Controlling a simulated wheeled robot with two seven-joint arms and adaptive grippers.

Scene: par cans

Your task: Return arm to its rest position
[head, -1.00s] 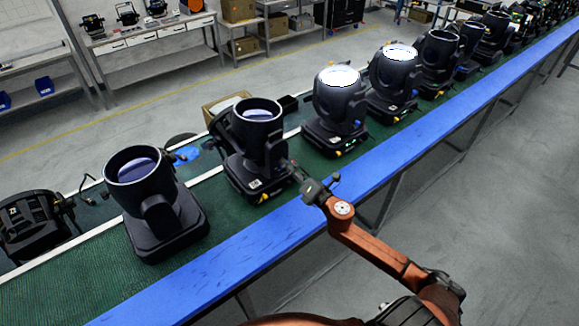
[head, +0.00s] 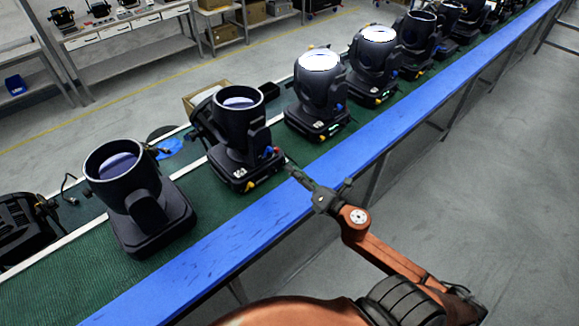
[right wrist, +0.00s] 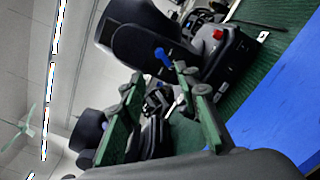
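My right arm comes in from the lower right in the head view. Its gripper (head: 318,176) is over the blue rail (head: 345,163), just right of the second-nearest par can (head: 240,125) and apart from it. In the right wrist view the gripper (right wrist: 158,82) has its two green fingers spread, with nothing held between them. A dark par can with a red knob (right wrist: 217,50) stands beyond the fingertips there. The nearest par can (head: 135,195) stands upright on the green belt at the left. My left gripper is not in view.
Several more par cans, such as one with a bright lens (head: 318,95), line the green belt (head: 205,200) toward the upper right. Shelves and a workbench (head: 125,60) stand at the back. The grey floor (head: 500,190) right of the rail is clear.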

